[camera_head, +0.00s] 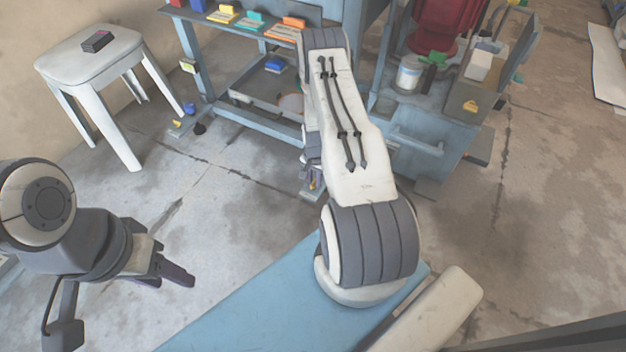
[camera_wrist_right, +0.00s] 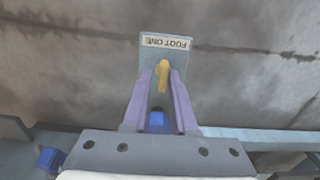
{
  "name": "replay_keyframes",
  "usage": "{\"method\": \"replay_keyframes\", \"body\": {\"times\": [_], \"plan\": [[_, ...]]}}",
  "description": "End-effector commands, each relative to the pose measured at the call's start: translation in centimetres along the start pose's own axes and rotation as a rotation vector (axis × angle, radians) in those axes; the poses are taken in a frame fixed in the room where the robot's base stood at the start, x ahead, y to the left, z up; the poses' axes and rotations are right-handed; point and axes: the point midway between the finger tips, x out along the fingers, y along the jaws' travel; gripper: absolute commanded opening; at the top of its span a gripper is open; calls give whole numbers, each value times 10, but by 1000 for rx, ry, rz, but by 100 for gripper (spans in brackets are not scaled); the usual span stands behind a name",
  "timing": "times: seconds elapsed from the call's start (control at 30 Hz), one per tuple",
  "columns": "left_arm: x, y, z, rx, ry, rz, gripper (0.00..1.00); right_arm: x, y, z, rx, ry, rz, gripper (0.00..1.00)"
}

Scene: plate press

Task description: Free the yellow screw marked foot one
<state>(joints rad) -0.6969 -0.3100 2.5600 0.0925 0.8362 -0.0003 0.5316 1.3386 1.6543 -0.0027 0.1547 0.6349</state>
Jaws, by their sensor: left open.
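In the right wrist view the yellow screw (camera_wrist_right: 163,77) stands on a grey foot plate (camera_wrist_right: 152,60) whose label (camera_wrist_right: 166,41) reads FOOT ONE, upside down. My right gripper's (camera_wrist_right: 162,74) two purple fingers lie either side of the screw at their tips. I cannot tell whether they press on it. In the head view my right arm hides most of this spot; a small yellow part (camera_head: 313,184) shows beside the arm. My left gripper (camera_head: 178,277) is open and empty, low at the left, away from the bench.
A blue part (camera_wrist_right: 157,119) shows between the right fingers, lower down. The blue-grey bench (camera_head: 262,125) stands behind my right arm, with coloured items on top. A white stool (camera_head: 90,55) stands at the left. Floor between is clear.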

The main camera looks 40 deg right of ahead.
Motion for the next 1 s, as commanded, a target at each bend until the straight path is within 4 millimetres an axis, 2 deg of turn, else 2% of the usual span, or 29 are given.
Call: {"method": "replay_keyframes", "body": {"times": [0.4, 0.47, 0.8, 1.0], "plan": [[-3, 0, 0, 0, 0, 0, 50, -6, -4, 1, -3, 4, -3, 44], [-8, 1, 0, 0, 0, 0, 50, -13, -4, 1, -3, 4, -4, 44], [-43, 3, -2, 0, 0, 0, 50, -80, -3, 1, -3, 3, -3, 44], [-52, 4, -3, 0, 0, 0, 50, -101, -2, 2, -2, 2, -2, 44]]}}
